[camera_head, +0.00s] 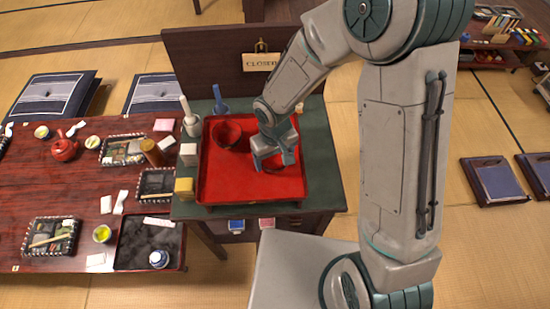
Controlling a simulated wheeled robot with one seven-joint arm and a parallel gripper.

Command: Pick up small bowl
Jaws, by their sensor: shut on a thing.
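A small red bowl (277,168) sits low between the fingers of my gripper (274,165), over the right part of a red tray (220,191). My gripper points down and is shut on this bowl; its fingers hide part of the rim. I cannot tell whether the bowl touches the tray. A larger dark red bowl (227,134) stands at the tray's back left, apart from my gripper.
The tray lies on a dark green counter (325,160) with a "CLOSED" sign (261,62) behind it. White and yellow blocks (184,186) and bottles line its left side. The tray's front left is clear.

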